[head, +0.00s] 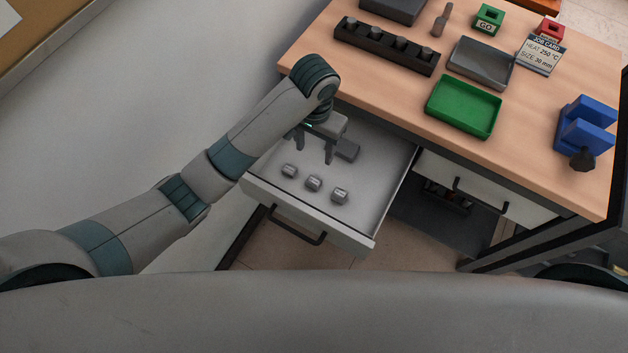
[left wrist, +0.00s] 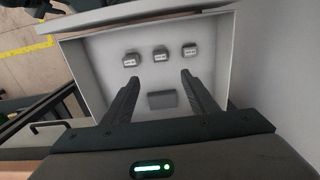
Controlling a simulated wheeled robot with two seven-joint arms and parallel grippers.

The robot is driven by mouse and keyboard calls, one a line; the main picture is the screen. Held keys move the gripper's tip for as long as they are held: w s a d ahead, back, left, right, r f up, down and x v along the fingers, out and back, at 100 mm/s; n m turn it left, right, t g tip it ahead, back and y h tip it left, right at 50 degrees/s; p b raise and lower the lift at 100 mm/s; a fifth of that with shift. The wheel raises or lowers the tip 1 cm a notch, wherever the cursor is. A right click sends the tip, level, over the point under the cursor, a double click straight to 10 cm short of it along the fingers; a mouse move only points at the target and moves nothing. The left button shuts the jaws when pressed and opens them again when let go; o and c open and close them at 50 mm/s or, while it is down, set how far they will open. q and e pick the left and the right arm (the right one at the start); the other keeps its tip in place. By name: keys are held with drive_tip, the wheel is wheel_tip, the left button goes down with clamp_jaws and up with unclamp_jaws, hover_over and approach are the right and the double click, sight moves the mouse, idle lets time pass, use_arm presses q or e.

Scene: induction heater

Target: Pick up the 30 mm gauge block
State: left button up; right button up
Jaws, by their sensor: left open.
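Three small grey gauge blocks lie in a row in the open drawer (head: 376,205): a left one (head: 289,170), a middle one (head: 313,184) and a right one (head: 340,195). Their labels are too small to read, so I cannot tell which is the 30 mm block. The row also shows in the left wrist view, with the middle block (left wrist: 160,54) ahead of the fingers. My left gripper (head: 314,154) is open and empty above the drawer, behind the row. Its two fingers (left wrist: 160,77) point toward the blocks without touching them. My right gripper is not in view.
A dark grey block (head: 347,149) lies deeper in the drawer. The bench holds a green tray (head: 464,107), a grey tray (head: 480,63), a black rack (head: 385,46), a job card (head: 540,55) reading "SIZE 30 mm" and a blue fixture (head: 585,125). Drawer walls surround the blocks.

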use_arm(q)
drive_tip(key=f, duration=0.1)
hover_over(314, 181)
wheel_tip(314, 181, down, 11)
drive_tip(key=shift+d+r+p, duration=0.1)
drive_tip(key=shift+p, duration=0.3)
drive_tip(key=shift+f, duration=0.5)
drive_tip(key=shift+f+p, duration=0.65)
drive_tip(key=shift+f, duration=1.5)
drive_tip(key=shift+c, duration=0.3)
